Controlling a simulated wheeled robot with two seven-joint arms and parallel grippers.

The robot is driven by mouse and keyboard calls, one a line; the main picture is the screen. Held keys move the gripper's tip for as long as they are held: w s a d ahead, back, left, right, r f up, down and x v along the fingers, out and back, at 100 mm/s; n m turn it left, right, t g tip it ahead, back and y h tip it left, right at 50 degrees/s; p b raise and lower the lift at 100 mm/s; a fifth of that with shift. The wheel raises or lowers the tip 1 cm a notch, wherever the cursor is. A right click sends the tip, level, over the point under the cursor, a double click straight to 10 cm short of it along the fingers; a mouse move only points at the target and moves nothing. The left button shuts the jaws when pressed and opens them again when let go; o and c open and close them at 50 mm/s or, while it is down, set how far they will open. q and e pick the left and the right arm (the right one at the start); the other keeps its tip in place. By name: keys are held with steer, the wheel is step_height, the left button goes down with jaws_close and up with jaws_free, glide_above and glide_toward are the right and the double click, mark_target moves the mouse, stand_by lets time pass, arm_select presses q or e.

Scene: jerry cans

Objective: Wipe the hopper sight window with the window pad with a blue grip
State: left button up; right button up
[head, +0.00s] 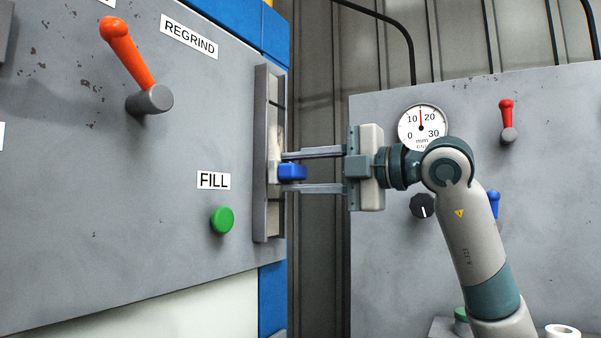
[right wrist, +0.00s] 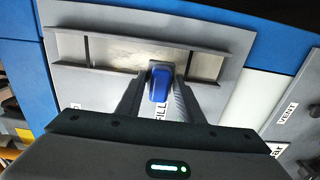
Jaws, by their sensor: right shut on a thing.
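The hopper sight window (head: 276,112) is a tall narrow pane in a grey frame at the right edge of the grey panel. It also shows in the right wrist view (right wrist: 112,51), with a pale, dusty-looking surface. The window pad with a blue grip (head: 292,172) is at the window's middle height, its pad side at the pane; I cannot tell whether it touches. My right gripper (head: 296,172) is shut on the blue grip, which also shows between the fingers in the right wrist view (right wrist: 161,84). My left gripper is not in view.
The grey panel carries an orange lever (head: 128,55), a green button (head: 222,220) under the FILL label, and a REGRIND label (head: 189,35). Behind my right arm, another grey panel holds a round gauge (head: 422,128), a red lever (head: 506,118) and a black knob (head: 423,206).

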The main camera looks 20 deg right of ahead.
steer(key=shift+w+a, duration=0.4)
steer(key=shift+w, duration=0.15)
steer(key=shift+d, duration=0.15)
steer(key=shift+w+d+p, duration=0.15)
steer(key=shift+w+d, duration=0.45)
steer(key=shift+d, duration=0.15)
steer(key=shift+w+d+p, duration=0.15)
steer(key=shift+w+d, duration=0.4)
steer(key=shift+d, duration=0.2)
steer(key=shift+r, duration=0.1)
steer(key=shift+a+r+p, duration=0.1)
steer(key=shift+r+p, duration=0.55)
steer(key=shift+r, duration=0.2)
